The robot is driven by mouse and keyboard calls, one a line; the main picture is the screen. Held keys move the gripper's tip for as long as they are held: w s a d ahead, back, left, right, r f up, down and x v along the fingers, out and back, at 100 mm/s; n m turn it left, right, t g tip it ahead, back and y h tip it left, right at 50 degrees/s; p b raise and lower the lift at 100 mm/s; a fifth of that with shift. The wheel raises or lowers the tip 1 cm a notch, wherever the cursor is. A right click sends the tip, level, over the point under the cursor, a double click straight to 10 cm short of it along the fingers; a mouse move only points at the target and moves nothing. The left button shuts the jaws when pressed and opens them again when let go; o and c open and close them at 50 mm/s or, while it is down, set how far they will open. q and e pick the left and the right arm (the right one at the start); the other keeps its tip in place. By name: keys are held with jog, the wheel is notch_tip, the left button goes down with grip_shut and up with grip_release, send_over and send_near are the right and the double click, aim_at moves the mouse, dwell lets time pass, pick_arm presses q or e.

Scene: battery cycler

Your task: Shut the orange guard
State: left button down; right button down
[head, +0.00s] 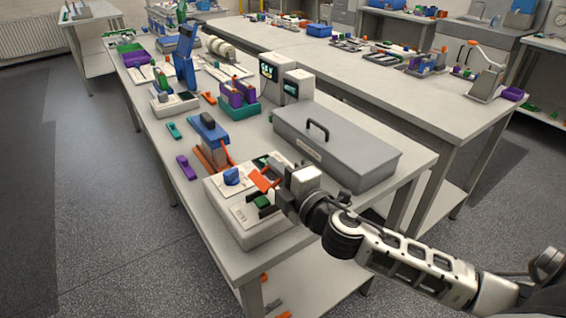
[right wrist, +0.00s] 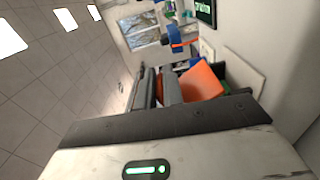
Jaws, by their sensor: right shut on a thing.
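The battery cycler (head: 240,222) is a pale box near the front corner of the bench, with a blue knob (head: 232,177) and green parts on its top. The orange guard (head: 262,182) stands tilted up over the cycler's top, beside my right gripper. My right gripper (head: 279,193) comes in from the right and is shut on the orange guard. In the right wrist view the orange guard (right wrist: 201,82) shows just past the fingers, tilted; its grasped edge is hidden by them. My left gripper is not in view.
A grey lidded case (head: 345,150) with a black handle lies behind my right gripper. A blue and orange device (head: 210,135) stands just behind the cycler. A purple piece (head: 186,167) and a teal piece (head: 173,130) lie near the left edge. The bench's front corner is close.

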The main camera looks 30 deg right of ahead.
aim_at(259, 182)
jog(key=n, duration=0.1)
jog(key=a+n, duration=0.1)
jog(key=n, duration=0.1)
jog(key=shift+a, duration=0.25)
jog(key=n, duration=0.1)
jog(key=a+f+n, duration=0.1)
jog(key=n, duration=0.1)
jog(key=shift+s+a+n, duration=0.1)
jog(key=shift+a+n, duration=0.2)
jog(key=shift+a+f+n, duration=0.35)
jog(key=shift+a+n, duration=0.15)
jog(key=shift+n, duration=0.7)
jog(key=shift+s+a+f+n, duration=0.1)
jog(key=shift+a+f+n, duration=0.15)
jog(key=shift+n, duration=0.5)
jog(key=shift+a+f+n, duration=0.15)
jog(key=shift+f+n, duration=0.15)
jog(key=shift+n, duration=0.45)
jog(key=c, duration=1.8)
grip_release()
jog(key=shift+f, duration=0.1)
jog(key=shift+s, duration=0.1)
